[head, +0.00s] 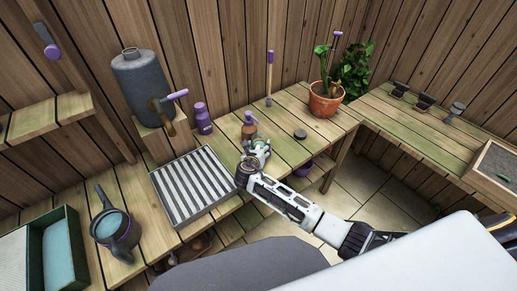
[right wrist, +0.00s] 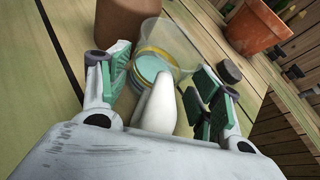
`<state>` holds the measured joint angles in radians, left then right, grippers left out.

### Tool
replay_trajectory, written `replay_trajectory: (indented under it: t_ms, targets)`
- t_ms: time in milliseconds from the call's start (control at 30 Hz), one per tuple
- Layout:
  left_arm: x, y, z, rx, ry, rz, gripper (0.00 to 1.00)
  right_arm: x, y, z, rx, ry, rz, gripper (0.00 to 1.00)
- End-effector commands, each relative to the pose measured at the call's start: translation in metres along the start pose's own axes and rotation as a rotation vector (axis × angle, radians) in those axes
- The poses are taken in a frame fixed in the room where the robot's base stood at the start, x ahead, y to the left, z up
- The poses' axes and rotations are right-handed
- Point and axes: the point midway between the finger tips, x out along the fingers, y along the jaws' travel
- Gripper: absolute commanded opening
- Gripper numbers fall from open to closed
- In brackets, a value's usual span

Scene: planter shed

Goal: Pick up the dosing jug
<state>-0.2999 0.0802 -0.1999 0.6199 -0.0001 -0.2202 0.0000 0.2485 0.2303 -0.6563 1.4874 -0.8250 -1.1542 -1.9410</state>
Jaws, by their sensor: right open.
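A clear jug with a yellow band and a teal disc inside (right wrist: 158,62), which looks like the dosing jug, stands on the wooden bench in the right wrist view. A pale rounded piece (right wrist: 158,108) reaches from it toward my palm; I cannot tell whether it is the jug's handle. My right gripper (right wrist: 163,88) is open, with its green-padded fingers apart on either side of this piece and no visible grip on it. In the head view my right gripper (head: 259,150) is low over the bench and largely hides the jug.
A brown bottle (head: 249,127) stands close behind my right gripper. A dark puck (head: 300,134) and a potted plant (head: 325,100) are to the right. A striped tray (head: 192,187) lies left, with a dark handled vessel (head: 116,231) beyond it. A purple bottle (head: 202,117) stands behind.

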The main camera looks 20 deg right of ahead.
Motion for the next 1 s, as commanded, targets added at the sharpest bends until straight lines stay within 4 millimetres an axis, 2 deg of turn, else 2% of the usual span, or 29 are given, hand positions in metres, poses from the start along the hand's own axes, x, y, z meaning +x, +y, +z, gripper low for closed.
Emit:
replay_trajectory:
  t_ms: [367,700,1000]
  targets:
    - [-0.0001,0.0001,-0.0003,0.0,0.0,0.0,0.0,-0.0003,0.0,0.0,0.0,0.0,0.0,0.64]
    - [-0.0001,0.0002,-0.0004,0.0,0.001,0.0,0.0,-0.0003,-0.0001,0.0004,0.0,0.0,0.0,0.26]
    - [-0.0001,0.0003,-0.0004,0.0,0.001,0.0,0.0,-0.0004,-0.0002,0.0005,0.0,0.0,0.0,0.26]
